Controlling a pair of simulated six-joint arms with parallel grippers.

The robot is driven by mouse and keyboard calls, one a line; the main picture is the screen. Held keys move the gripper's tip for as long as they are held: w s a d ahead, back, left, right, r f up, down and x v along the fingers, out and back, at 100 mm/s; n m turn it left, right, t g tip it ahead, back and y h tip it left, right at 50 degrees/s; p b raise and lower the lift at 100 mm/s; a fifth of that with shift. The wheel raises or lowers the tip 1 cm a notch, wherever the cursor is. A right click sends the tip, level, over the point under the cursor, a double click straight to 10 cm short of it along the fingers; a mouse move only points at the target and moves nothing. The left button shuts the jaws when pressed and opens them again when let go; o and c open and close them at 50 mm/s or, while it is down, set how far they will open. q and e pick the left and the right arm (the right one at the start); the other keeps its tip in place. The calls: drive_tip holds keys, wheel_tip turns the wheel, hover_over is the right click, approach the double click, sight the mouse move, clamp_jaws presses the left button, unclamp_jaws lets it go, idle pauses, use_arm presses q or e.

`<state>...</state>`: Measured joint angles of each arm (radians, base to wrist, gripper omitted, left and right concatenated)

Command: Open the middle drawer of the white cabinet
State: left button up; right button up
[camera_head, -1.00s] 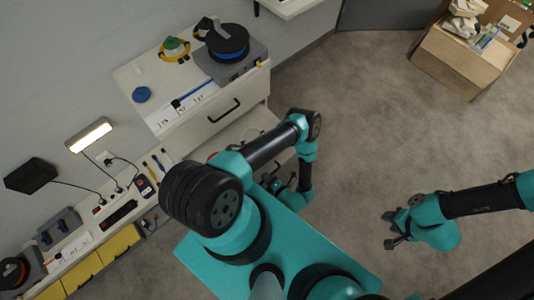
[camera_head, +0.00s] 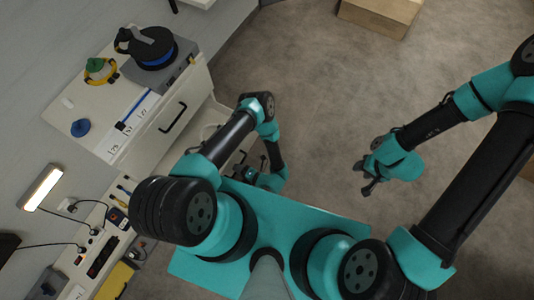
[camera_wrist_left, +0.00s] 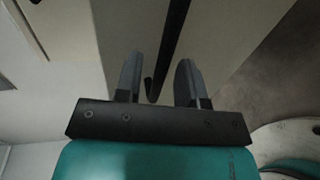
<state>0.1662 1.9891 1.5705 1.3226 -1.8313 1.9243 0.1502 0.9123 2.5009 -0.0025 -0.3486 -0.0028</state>
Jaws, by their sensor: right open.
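The white cabinet (camera_head: 140,148) stands at the left in the head view, with a black bar handle (camera_head: 172,117) on its upper drawer front. My arm hides much of the lower fronts. My left gripper (camera_head: 256,172) is low beside the cabinet, partly hidden by its own arm. In the left wrist view its two fingers (camera_wrist_left: 158,80) are apart, with a dark handle bar (camera_wrist_left: 172,45) running between them and gaps on both sides. I cannot tell which drawer this bar belongs to. My right gripper (camera_head: 368,178) is open and empty above the floor, away from the cabinet.
A blue-black reel (camera_head: 152,47), a green-and-yellow item (camera_head: 99,69) and a blue disc (camera_head: 80,128) sit on the cabinet top. A shelf with tools and sockets (camera_head: 103,256) is at lower left. A carton (camera_head: 382,14) stands far back. The floor between is clear.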

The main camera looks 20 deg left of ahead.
use_arm(q)
drive_tip(key=v, duration=1.6)
drive_tip(key=shift+d, duration=0.25)
drive_tip(key=shift+w, duration=0.1)
drive_tip(key=w+a+r+m+h, duration=0.3)
drive_tip(key=w+m+h, duration=0.1)
drive_tip(key=w+m, duration=0.2)
drive_tip(key=w+a+r+m+t+h, duration=0.1)
drive_tip(key=w+a+r+m+h, duration=0.2)
drive_tip(key=w+m+h, duration=0.25)
drive_tip(key=w+a+r+m+h, duration=0.3)
drive_tip(key=w+r+m+h, duration=0.1)
drive_tip(key=w+m, duration=0.2)
drive_tip(key=s+a+r+m+g+h, duration=0.1)
drive_tip(key=s+a+r+m+h, duration=0.1)
drive_tip(key=r+m, duration=0.4)
drive_tip(key=s+a+r+m+g+h, duration=0.2)
drive_tip(key=s+a+r+m+h, duration=0.1)
drive_tip(key=s+r+m, duration=0.2)
drive_tip(key=r+m, duration=0.2)
drive_tip(key=m, duration=0.2)
drive_tip(key=shift+h, duration=0.35)
drive_tip(key=shift+s, duration=0.15)
